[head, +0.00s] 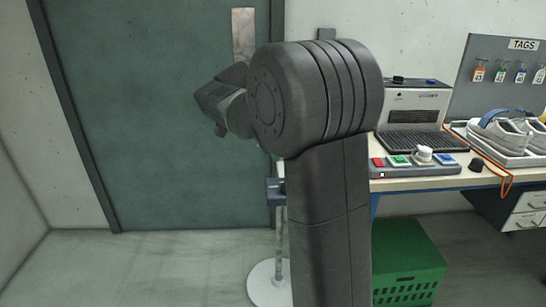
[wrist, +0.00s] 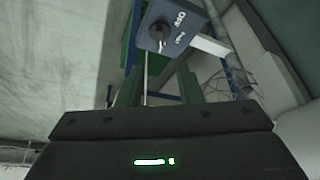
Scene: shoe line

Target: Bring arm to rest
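My arm (head: 330,200) rises in the middle of the head view and bends at a thick ribbed joint, with its end part pointing left in front of the green door. The fingers are not clearly visible there. In the wrist view my gripper (wrist: 158,76) shows two dark fingers standing apart, with nothing held between them. Its dark body with a green light fills the bottom of that view. Beyond the fingertips is a blue-grey control box (wrist: 172,27) with a dark round knob and lettering. It appears apart from the fingers.
A pole stand with a white round base (head: 267,283) is partly behind my arm. At right is a workbench (head: 420,183) with a grey machine (head: 413,103), a button panel (head: 412,168) and a tray of shoes (head: 510,157). A green crate (head: 408,262) stands below. Floor at left is clear.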

